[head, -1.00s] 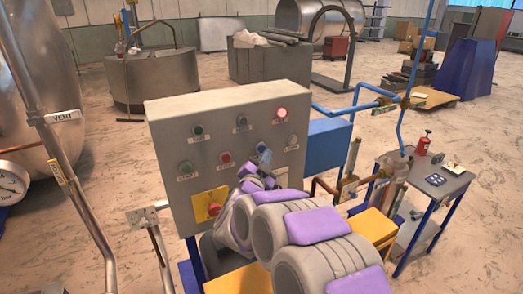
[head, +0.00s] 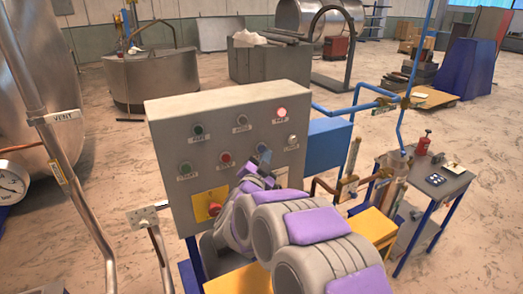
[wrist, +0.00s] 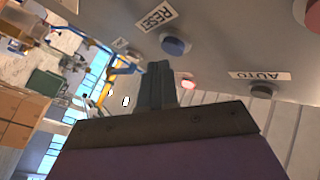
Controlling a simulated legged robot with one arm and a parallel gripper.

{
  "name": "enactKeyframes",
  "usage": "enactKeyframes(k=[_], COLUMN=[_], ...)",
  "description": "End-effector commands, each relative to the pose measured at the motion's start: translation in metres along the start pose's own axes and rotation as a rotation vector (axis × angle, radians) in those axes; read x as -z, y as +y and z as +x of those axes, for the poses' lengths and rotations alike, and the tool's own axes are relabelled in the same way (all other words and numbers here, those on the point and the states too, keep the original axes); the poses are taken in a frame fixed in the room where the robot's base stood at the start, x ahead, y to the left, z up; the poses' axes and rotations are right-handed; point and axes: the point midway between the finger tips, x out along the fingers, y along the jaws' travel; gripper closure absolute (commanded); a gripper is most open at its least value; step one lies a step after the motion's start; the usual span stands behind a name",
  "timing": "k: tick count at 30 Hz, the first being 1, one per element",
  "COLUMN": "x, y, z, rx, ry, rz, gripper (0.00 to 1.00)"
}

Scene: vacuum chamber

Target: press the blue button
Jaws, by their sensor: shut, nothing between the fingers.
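The blue button (wrist: 175,46) sits on the grey control panel beside a RESET label in the wrist view. In the head view the blue button (head: 262,148) shows just above my fingertips, partly hidden by them. My gripper (head: 266,158) is in front of the panel's right half, with its fingers shut and empty. In the wrist view the fingertips of my gripper (wrist: 159,67) are just below and left of the blue button; a small gap seems to show between them.
The control panel (head: 170,120) also carries a red lit lamp (head: 282,112), green buttons, a red button (head: 225,158) and a red knob on a yellow plate (head: 210,205). A small table (head: 440,190) stands at the right. Pipes run at the left.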

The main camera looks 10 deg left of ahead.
Motion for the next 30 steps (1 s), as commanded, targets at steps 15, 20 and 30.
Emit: enactKeyframes(k=[15, 20, 30], x=[0.0000, -0.0003, -0.0014], y=[-0.0001, -0.0026, -0.0043], z=[0.0002, 0.0030, 0.0050], rx=[0.000, 0.000, 0.000], ry=[0.000, 0.001, 0.000], rz=[0.000, 0.001, 0.001], gripper=[1.00, 1.00, 1.00])
